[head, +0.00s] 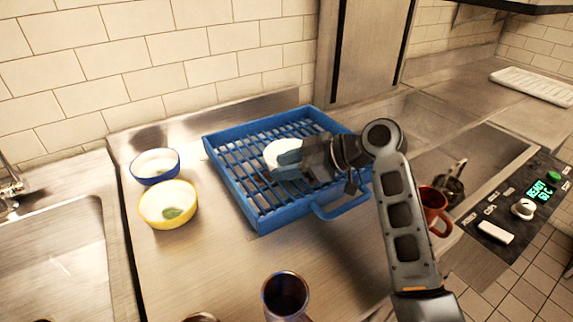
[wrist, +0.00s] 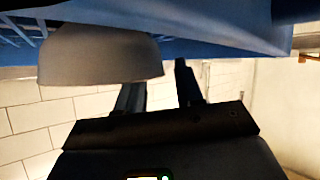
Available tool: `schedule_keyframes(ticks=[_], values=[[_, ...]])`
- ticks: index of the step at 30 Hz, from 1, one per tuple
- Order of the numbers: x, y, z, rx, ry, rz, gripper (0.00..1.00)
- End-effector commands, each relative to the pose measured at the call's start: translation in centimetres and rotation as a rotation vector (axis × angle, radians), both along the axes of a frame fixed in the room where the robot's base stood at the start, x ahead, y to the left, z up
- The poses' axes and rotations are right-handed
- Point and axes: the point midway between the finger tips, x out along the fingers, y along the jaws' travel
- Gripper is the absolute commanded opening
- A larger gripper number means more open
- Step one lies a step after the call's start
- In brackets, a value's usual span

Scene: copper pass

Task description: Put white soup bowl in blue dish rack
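The white soup bowl (head: 279,152) is inside the blue dish rack (head: 262,219), near the middle of its slats. It is partly hidden by my gripper. In the wrist view, which looks upside down, the bowl (wrist: 100,55) appears upright with its base toward the rack (wrist: 225,47). My gripper (head: 292,160) is at the bowl's right side, low over the rack. In the wrist view my gripper (wrist: 158,80) has its fingers apart. The bowl hides one fingertip; the other finger stands clear of the bowl. Contact with the bowl cannot be told.
A blue bowl (head: 155,167) and a yellow bowl (head: 168,204) stand left of the rack. A dark cup (head: 286,296) is in front, a red mug (head: 434,206) at right. A sink (head: 55,250) is far left.

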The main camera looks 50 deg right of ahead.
Motion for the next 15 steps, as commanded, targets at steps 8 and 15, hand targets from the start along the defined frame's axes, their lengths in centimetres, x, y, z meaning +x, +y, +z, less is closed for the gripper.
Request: schedule_keyframes(ticks=[8, 15], values=[[-2.5, -1.2, 1.4, -0.003, -0.002, -0.004, 0.36], [-6.4, -3.1, 3.8, -0.001, -0.003, -0.004, 0.36]])
